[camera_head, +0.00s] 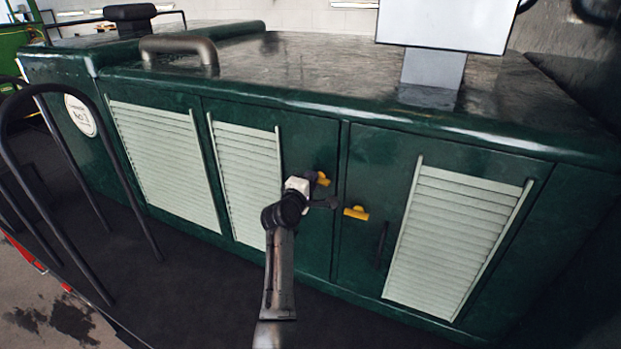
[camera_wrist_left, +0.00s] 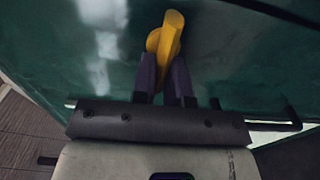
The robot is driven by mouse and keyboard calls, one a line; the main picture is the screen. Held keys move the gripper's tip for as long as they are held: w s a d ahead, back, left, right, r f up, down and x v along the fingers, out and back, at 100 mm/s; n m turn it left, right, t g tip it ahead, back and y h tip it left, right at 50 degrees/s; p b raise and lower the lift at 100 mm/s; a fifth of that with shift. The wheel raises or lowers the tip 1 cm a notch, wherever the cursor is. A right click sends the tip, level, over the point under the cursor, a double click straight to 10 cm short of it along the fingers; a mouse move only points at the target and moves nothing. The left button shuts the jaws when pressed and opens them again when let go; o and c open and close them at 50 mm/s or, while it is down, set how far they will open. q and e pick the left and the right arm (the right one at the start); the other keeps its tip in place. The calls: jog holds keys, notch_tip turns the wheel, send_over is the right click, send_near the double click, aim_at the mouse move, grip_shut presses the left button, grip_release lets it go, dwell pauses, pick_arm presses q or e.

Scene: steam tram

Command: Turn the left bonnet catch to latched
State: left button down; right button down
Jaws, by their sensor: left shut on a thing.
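The left bonnet catch (camera_head: 323,179) is a small yellow lever on the dark green middle door, near that door's right edge. In the left wrist view the yellow catch (camera_wrist_left: 169,36) stands tilted slightly right, its lower end between the purple fingers. My left gripper (camera_head: 314,184) reaches up to the catch from below and partly hides it; its fingers also show in the left wrist view (camera_wrist_left: 165,72), shut on the catch. A second yellow catch (camera_head: 356,213) lies roughly level on the right door, clear of the gripper. My right gripper is not in view.
Pale louvred panels (camera_head: 165,165) are set in the green doors. A dark handle (camera_head: 382,243) stands on the right door. A brown grab handle (camera_head: 180,46) is on the bonnet top. Curved black rails (camera_head: 60,130) stand at left. Dark floor (camera_head: 215,275) in front is clear.

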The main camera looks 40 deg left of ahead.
pick_arm(q)
jog(key=shift+f, duration=0.15)
dwell(0.3)
jog(key=c, duration=1.1)
grip_release()
jog(key=shift+c, duration=0.2)
jog(key=b+v, duration=0.3)
jog(key=v, duration=1)
jog(key=shift+s, duration=0.35)
jog(key=shift+d, duration=0.1)
